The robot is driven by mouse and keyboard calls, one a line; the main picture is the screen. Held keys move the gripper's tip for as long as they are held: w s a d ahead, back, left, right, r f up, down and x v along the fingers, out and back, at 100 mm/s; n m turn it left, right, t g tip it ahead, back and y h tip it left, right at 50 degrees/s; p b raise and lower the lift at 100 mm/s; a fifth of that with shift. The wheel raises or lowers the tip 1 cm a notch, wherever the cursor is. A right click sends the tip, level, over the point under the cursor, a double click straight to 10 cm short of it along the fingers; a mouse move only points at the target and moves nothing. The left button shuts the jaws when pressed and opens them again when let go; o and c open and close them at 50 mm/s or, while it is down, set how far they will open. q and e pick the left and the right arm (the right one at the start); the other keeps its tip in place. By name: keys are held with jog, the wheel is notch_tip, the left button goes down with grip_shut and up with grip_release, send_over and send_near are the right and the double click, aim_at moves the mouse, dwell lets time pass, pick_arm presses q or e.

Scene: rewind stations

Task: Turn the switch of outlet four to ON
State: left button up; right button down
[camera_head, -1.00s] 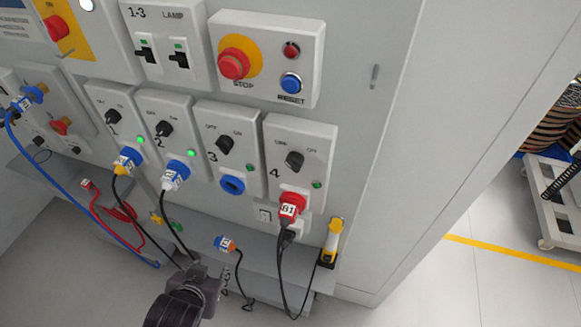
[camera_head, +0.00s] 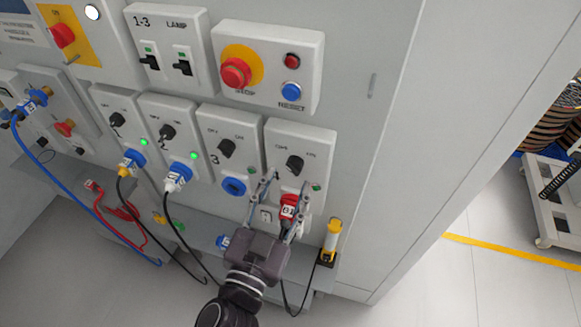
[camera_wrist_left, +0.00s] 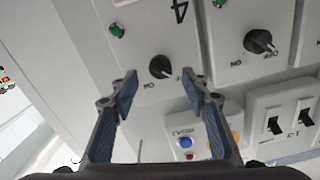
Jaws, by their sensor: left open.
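The outlet four panel (camera_head: 316,140) is the rightmost in the row. Its black switch knob (camera_head: 294,164) sits above a red plug (camera_head: 288,207) in its socket. The lamp beside the knob is dark green, not bright like those of outlets 1 and 2. My left gripper (camera_head: 288,184) is open in front of this panel, its fingertips just below the knob in the head view. In the left wrist view, which is upside down, the knob (camera_wrist_left: 160,67) appears between and just beyond the open fingertips (camera_wrist_left: 160,82). Contact is not visible. My right gripper is not in view.
Outlet three's knob (camera_head: 227,148) is close on the left. A red stop button (camera_head: 236,72) and blue reset button (camera_head: 291,90) are above. A yellow handheld device (camera_head: 332,240) stands at lower right. A black cable hangs from the red plug.

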aim_at(292, 171)
pick_arm(q)
jog(key=shift+p+x, duration=0.55)
jog(key=shift+x, duration=1.25)
jog(key=c, duration=1.2)
jog(key=shift+o, duration=0.2)
